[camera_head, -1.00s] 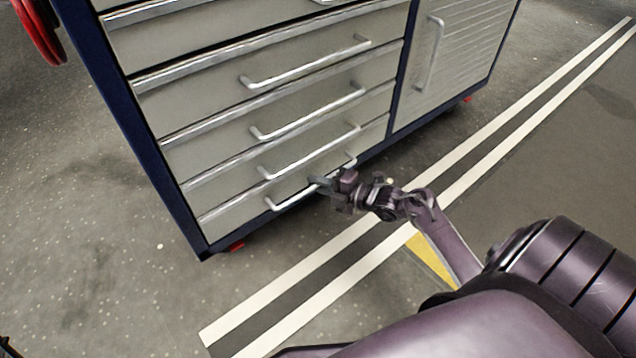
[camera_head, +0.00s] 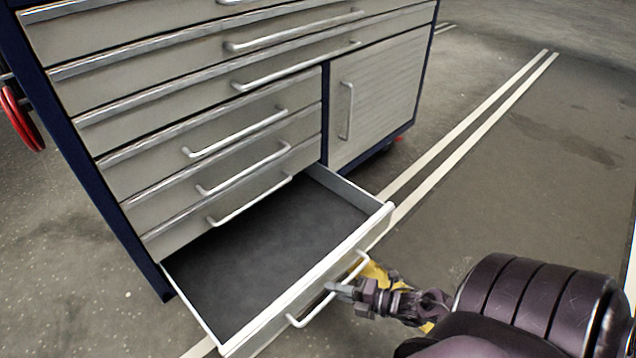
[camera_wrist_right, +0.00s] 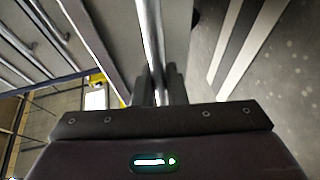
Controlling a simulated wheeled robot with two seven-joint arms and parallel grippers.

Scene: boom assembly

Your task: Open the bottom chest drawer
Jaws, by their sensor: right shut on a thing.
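The chest (camera_head: 150,120) is grey with dark blue edges and stands at the left and middle of the head view. Its bottom drawer (camera_head: 255,335) is pulled well out and its dark inside is empty. My right gripper (camera_head: 335,289) is shut on the bottom drawer's bar handle (camera_head: 300,320). The right wrist view also shows the handle (camera_wrist_right: 152,50) running between the two fingers (camera_wrist_right: 158,85). My left gripper is not in view.
The drawers above, such as the one with the handle (camera_head: 250,203), are shut. The cabinet door (camera_head: 375,95) at the right of the chest is shut. Grey floor with white lines (camera_head: 470,130) is open to the right. A red ring (camera_head: 22,120) hangs at the chest's left side.

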